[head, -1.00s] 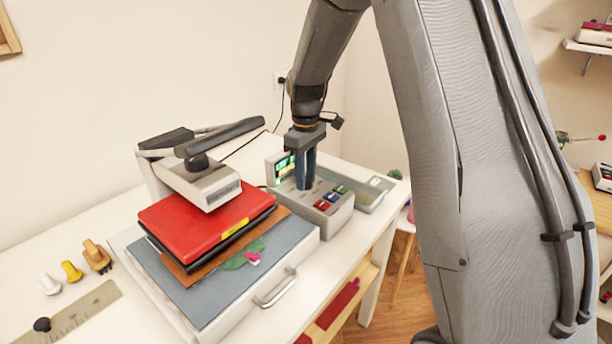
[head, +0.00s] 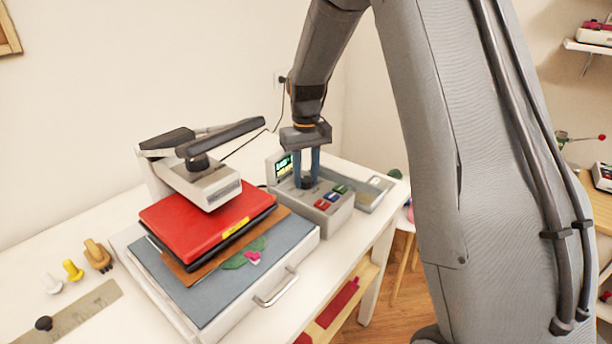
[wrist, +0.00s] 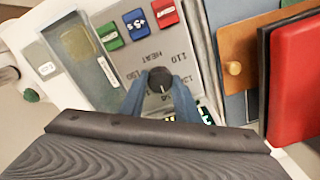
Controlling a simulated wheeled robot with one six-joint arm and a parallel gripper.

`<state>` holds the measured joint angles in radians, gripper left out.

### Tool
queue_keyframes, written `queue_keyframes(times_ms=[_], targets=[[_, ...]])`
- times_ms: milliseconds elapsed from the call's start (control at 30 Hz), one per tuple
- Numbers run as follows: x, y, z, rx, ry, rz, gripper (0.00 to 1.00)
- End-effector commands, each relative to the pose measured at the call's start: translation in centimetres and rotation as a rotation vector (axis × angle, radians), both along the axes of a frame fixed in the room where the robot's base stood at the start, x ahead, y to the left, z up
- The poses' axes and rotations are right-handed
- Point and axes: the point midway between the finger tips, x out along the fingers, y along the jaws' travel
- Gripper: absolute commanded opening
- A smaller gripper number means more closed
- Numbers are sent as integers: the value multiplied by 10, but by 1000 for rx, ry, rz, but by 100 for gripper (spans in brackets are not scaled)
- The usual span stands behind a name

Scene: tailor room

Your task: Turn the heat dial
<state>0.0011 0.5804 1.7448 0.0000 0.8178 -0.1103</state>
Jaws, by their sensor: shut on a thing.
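The heat dial is a small dark round knob (wrist: 159,80) with a pale pointer line, set on the grey control box (head: 325,213). Printed numbers and the word HEAT show beside it in the wrist view. My gripper (wrist: 158,92) has its two blue fingers on either side of the dial, shut on it. In the head view my gripper (head: 307,182) points straight down at the box, with the dark dial between its fingertips. A green lit display (head: 284,166) stands at the back of the box, partly hidden in the wrist view.
Red, blue and green buttons (head: 331,197) sit close to the dial. A heat press with a red plate (head: 195,215) stands left of the box. A shallow tray (head: 375,192) lies to its right. White, yellow and brown pieces (head: 73,270) lie at far left.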

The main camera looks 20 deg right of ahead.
Motion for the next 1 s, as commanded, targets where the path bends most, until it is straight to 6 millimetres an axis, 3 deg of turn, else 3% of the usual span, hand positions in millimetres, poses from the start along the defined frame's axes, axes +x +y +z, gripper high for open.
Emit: queue_keyframes(times_ms=[400, 433, 533, 833, 1000], targets=[[3, 0, 3, 0, -8, -5, 7], [3, 0, 3, 0, -8, -5, 34], [2, 0, 2, 0, -7, -5, 48], [1, 0, 2, 0, -4, -5, 48], [3, 0, 19, 0, -7, -5, 48]])
